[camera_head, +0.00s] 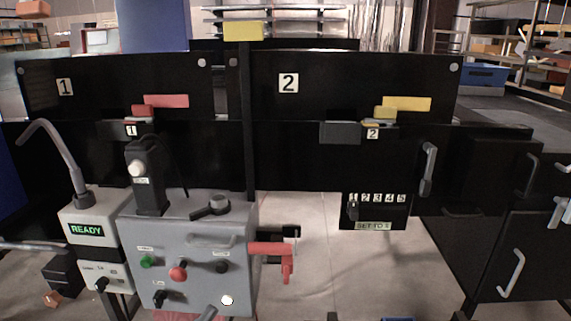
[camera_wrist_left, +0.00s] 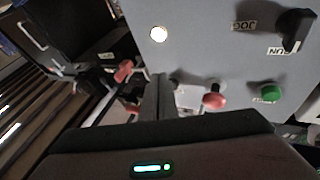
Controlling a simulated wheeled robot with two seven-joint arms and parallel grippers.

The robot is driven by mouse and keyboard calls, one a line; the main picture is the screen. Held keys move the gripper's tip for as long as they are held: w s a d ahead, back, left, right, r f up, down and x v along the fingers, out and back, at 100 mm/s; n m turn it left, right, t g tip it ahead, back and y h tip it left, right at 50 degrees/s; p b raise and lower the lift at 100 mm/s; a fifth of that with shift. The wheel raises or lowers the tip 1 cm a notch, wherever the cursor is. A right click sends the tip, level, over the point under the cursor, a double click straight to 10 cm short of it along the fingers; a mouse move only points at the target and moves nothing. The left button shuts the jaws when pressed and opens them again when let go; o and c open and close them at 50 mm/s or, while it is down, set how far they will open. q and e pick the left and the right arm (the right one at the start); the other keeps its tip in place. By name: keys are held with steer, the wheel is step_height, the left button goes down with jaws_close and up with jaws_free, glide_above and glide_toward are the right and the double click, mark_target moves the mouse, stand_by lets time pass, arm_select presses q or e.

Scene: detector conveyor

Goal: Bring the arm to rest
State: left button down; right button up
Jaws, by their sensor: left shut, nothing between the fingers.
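My left gripper (camera_head: 208,313) shows only as a grey tip at the bottom edge of the head view, in front of the lower part of the grey control box (camera_head: 200,235). In the left wrist view my gripper (camera_wrist_left: 158,92) has its dark fingers together with nothing between them. They point towards the face of the control box (camera_wrist_left: 200,40), between the white light (camera_wrist_left: 158,33) and the red button (camera_wrist_left: 213,100). I cannot tell whether they touch it. Most of my left arm is out of the head view. My right gripper is in neither view.
The box face carries a green button (camera_head: 147,262), a red button (camera_head: 178,274) and black knobs. A red handle (camera_head: 270,249) sticks out at its right side. A READY display unit (camera_head: 87,229) stands at its left. Black conveyor panels marked 1 and 2 (camera_head: 350,80) run behind.

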arm_select(q)
steer(key=s+a+f+n+g+y+p, duration=0.1)
steer(key=s+a+f+n+g+y, duration=0.2)
steer(key=f, duration=0.9)
steer(key=s+f+n+g+y+p, duration=0.15)
steer(key=f+y, duration=0.35)
steer(key=f, duration=0.8)
steer(key=s+d+f+g+y+p, duration=0.1)
steer(key=s+d+f+g+p, duration=0.2)
steer(key=s+f+g, duration=0.6)
steer(key=s+f, duration=1.2)
steer(key=s, duration=0.4)
steer(key=shift+n+y, duration=0.3)
steer(key=shift+n, duration=0.05)
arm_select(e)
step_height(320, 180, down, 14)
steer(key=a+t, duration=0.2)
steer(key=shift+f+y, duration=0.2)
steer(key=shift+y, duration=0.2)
